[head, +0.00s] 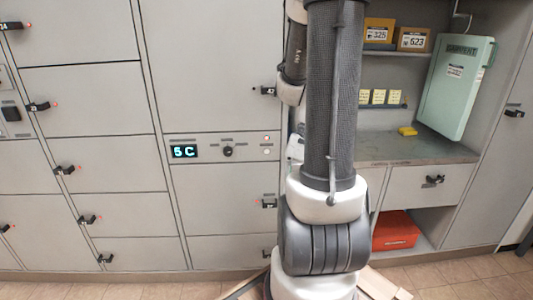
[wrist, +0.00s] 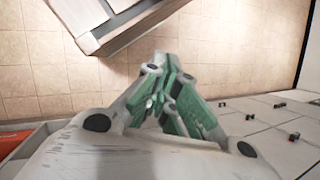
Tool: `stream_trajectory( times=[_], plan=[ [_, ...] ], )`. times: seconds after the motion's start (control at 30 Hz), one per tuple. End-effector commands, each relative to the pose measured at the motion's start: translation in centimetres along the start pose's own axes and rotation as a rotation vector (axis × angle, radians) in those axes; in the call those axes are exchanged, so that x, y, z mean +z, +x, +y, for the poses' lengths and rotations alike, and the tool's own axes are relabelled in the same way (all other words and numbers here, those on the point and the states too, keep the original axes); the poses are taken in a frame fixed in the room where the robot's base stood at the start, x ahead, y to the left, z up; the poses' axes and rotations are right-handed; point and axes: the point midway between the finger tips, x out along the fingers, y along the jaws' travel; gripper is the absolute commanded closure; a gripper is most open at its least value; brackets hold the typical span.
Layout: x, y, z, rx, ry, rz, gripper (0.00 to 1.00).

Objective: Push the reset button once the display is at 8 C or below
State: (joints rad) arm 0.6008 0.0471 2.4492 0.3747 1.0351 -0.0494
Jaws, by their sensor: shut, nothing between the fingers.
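The display (head: 184,151) on the grey panel strip in the head view reads 5 C. A dark round knob (head: 228,151) sits to its right. My gripper (wrist: 168,80), with green-sided fingers, is shut and empty in the wrist view, above the tiled floor and away from the panel's controls. In the head view my arm largely hides it.
Grey locker doors with dark latches surround the panel. At right are a counter (head: 410,146) with a yellow block (head: 407,131), boxes (head: 412,39) on a shelf, a green parcel case (head: 456,85) and a red-orange box (head: 395,230) below. Tiled floor is open at front right.

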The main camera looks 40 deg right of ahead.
Motion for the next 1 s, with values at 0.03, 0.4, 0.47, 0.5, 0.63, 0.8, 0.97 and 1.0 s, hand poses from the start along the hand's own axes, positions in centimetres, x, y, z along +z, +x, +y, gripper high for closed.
stream_trajectory(
  times=[0.03, 0.4, 0.47, 0.5, 0.63, 0.8, 0.97, 1.0],
  plan=[
    [-0.3, 1.2, 0.0, -0.058, 0.071, -0.055, 1.00],
    [-6.1, 6.7, -4.2, -0.644, 0.516, -0.292, 1.00],
    [-8.1, 7.1, -5.0, -0.762, 0.584, -0.299, 1.00],
    [-9.7, 7.3, -5.4, -0.844, 0.629, -0.294, 1.00],
    [-15.9, 7.3, -6.4, -1.121, 0.756, -0.221, 1.00],
    [-23.0, 5.0, -7.3, -1.368, 0.788, -0.022, 1.00],
    [-26.6, 1.7, -7.4, -1.488, 0.748, 0.155, 1.00],
    [-27.1, 1.1, -7.4, -1.507, 0.736, 0.189, 1.00]
  ],
)
